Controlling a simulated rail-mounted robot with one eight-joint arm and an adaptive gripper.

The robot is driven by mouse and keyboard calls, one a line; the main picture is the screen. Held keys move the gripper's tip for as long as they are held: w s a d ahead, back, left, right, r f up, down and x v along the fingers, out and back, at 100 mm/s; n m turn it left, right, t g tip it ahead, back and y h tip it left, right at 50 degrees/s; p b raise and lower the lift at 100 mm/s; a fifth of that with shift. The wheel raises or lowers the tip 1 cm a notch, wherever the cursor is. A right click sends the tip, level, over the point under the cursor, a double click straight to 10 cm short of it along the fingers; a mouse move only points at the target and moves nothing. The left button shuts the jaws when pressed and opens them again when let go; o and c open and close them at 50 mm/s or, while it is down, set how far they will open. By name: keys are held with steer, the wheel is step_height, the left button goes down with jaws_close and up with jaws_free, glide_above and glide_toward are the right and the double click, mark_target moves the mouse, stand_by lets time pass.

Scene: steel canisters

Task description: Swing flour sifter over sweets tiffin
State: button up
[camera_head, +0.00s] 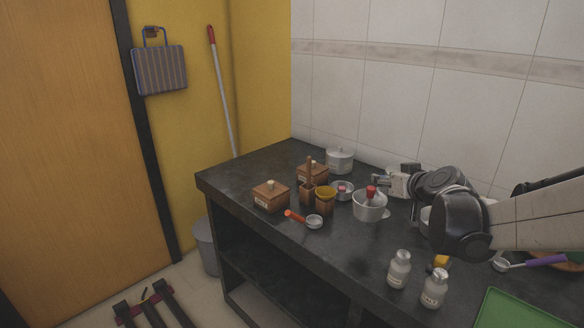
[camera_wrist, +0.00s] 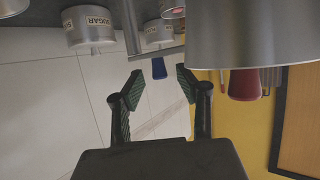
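My gripper (camera_head: 386,182) is just behind and right of a steel pot (camera_head: 369,208) with a red-topped item in it. In the wrist view my gripper (camera_wrist: 160,86) has its fingers apart, with nothing held between them. A blue handle (camera_wrist: 158,68) shows beyond the fingertips. A low round steel tin (camera_head: 343,195) with something pinkish inside stands left of the pot. A small round steel scoop or sifter with an orange handle (camera_head: 295,216) lies near the front edge. I cannot tell for sure which items are the flour sifter and the sweets tiffin.
Two shakers (camera_head: 399,270) and a green tray (camera_head: 506,312) are in front at right. The wrist view shows a SUGAR canister (camera_wrist: 88,28) and a large near canister (camera_wrist: 255,35).

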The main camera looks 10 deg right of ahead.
steer(key=shift+b+x, duration=0.3)
steer(key=shift+x, duration=0.75)
jaws_close()
